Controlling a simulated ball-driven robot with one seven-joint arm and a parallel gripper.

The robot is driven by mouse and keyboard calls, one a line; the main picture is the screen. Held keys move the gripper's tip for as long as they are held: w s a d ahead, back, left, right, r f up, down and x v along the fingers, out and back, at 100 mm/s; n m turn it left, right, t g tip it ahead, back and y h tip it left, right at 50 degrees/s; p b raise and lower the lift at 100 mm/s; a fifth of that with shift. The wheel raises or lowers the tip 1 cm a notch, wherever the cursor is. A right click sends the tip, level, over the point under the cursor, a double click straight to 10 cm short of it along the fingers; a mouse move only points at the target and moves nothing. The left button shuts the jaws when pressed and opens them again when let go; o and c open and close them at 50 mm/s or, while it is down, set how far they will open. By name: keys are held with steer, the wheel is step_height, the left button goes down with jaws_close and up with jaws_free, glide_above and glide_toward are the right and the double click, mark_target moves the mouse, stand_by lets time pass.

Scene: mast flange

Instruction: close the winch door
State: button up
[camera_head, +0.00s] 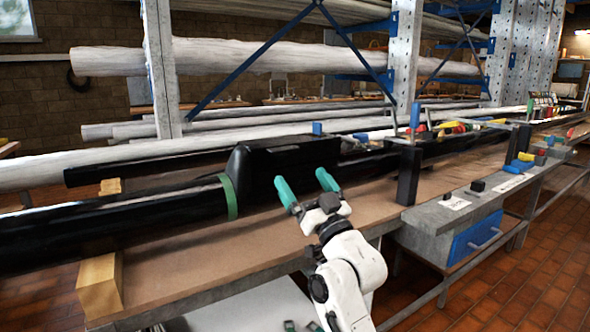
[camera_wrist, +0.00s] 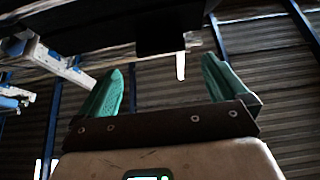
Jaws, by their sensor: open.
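A black mast (camera_head: 120,222) with a green band lies along the bench. A raised black housing (camera_head: 290,158) sits on it, just beyond my gripper. I cannot make out which part is the winch door, or how far open it stands. My gripper (camera_head: 302,180) has two green fingers, spread apart with nothing between them, over the bench's near side. In the wrist view my gripper (camera_wrist: 162,68) is also open and empty. A dark block (camera_wrist: 161,34) with a thin pale piece below it shows beyond the fingertips.
The brown bench top (camera_head: 190,265) is clear in front of the mast. A wooden block (camera_head: 100,286) supports the mast at left. A black post (camera_head: 408,176) stands right of my gripper. A grey side bench (camera_head: 440,216) with a blue drawer (camera_head: 475,238) is at right.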

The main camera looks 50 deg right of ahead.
steer(key=shift+v, duration=1.1)
